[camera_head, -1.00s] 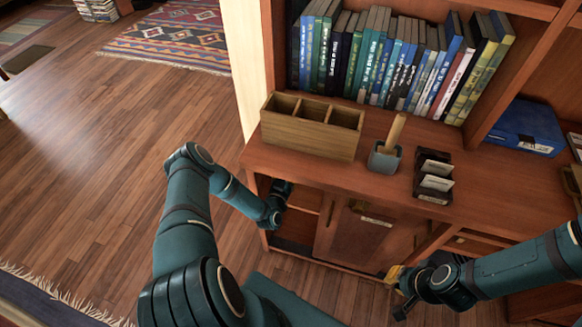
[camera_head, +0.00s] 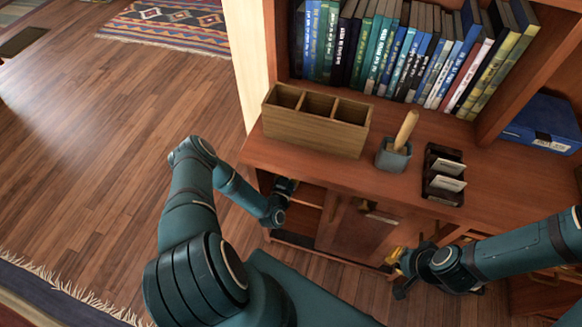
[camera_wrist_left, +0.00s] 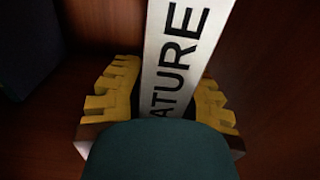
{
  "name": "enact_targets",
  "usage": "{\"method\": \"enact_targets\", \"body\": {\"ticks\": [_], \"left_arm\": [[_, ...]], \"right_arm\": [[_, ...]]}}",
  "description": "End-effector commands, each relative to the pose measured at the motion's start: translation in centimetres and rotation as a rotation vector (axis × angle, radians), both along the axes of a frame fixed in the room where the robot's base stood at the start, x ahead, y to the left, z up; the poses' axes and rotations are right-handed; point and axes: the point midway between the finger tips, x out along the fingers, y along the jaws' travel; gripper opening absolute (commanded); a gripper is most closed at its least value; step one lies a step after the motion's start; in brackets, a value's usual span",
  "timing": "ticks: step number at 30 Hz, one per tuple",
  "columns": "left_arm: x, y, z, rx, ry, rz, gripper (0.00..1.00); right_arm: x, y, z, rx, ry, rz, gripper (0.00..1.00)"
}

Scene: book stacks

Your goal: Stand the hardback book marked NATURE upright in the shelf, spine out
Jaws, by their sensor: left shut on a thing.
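The NATURE book (camera_wrist_left: 178,60) shows in the left wrist view as a pale spine with dark letters. It stands between the yellow finger pads of my left gripper (camera_wrist_left: 160,108), which is shut on it. In the head view my left gripper (camera_head: 284,188) reaches into the open compartment (camera_head: 308,195) under the counter, and the book cannot be made out there. The shelf (camera_head: 490,125) above the counter holds a row of upright books (camera_head: 400,60). My right gripper (camera_head: 398,268) is by the lower cabinet front; its finger opening is unclear.
On the counter stand a three-part wooden box (camera_head: 315,125), a grey pot (camera_head: 393,156) with a wooden stick, and a dark card holder (camera_head: 442,175). A blue box (camera_head: 540,122) lies at the right. Open floor (camera_head: 90,150) lies left.

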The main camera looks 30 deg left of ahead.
Motion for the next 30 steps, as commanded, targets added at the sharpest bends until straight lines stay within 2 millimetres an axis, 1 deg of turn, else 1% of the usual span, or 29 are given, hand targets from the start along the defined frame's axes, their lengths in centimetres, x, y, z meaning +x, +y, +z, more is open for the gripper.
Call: {"method": "enact_targets", "body": {"ticks": [6, 7, 8, 20, 23, 26, 30], "left_arm": [[0.1, 0.0, -0.2, 0.000, -0.002, 0.000, 0.00], [0.0, 0.0, -0.2, 0.000, 0.000, 0.000, 0.41], [0.0, 0.0, -0.2, 0.000, 0.001, 0.000, 0.51], [-0.1, 0.0, 0.1, 0.000, 0.001, 0.000, 0.51], [-1.2, -0.3, 0.1, -0.002, 0.003, -0.001, 0.51], [-3.0, -0.7, 0.1, -0.002, 0.004, 0.000, 0.51], [-5.9, -1.4, 0.1, -0.002, 0.005, 0.000, 0.51]], "right_arm": [[0.0, 0.0, 0.0, 0.000, 0.000, -0.001, 0.00], [0.0, 0.0, 0.0, 0.000, 0.000, -0.001, 0.00], [0.0, 0.0, 0.0, 0.000, 0.000, 0.000, 0.00], [0.0, 0.0, 0.1, 0.000, 0.000, 0.000, 0.00], [-0.1, 0.0, 0.4, 0.000, 0.001, -0.001, 0.00], [-0.2, 0.0, 0.9, 0.001, 0.004, 0.000, 0.00], [-0.3, 0.0, 1.6, 0.001, 0.007, 0.002, 0.00]]}}
